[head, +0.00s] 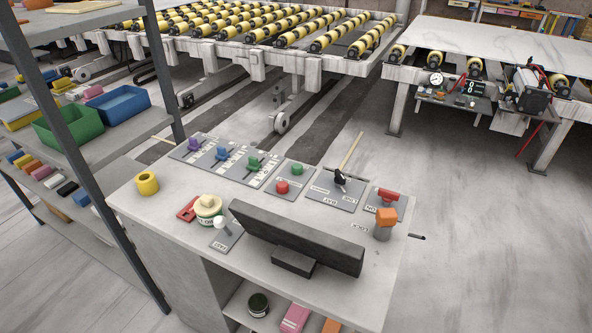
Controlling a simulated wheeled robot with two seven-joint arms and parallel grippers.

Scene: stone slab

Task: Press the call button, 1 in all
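A grey control console (160,205) stands in the middle of the head view. Its top carries a green button (297,168) and a red button (282,187) on one plate. A white round knob or button (221,223) sits on a small plate near the front. A red control (388,195) sits on a plate at the right. The labels are too small to read surely, so I cannot tell which one is the call button. Neither of my grippers is in view.
A black bar-like panel (300,236) stands along the console's front. A tin (208,209), yellow roll (147,183) and orange-topped cylinder (386,216) stand nearby. Purple, blue and green levers (222,153) and a black lever (340,177) rise behind. Shelving (130,131) is at left.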

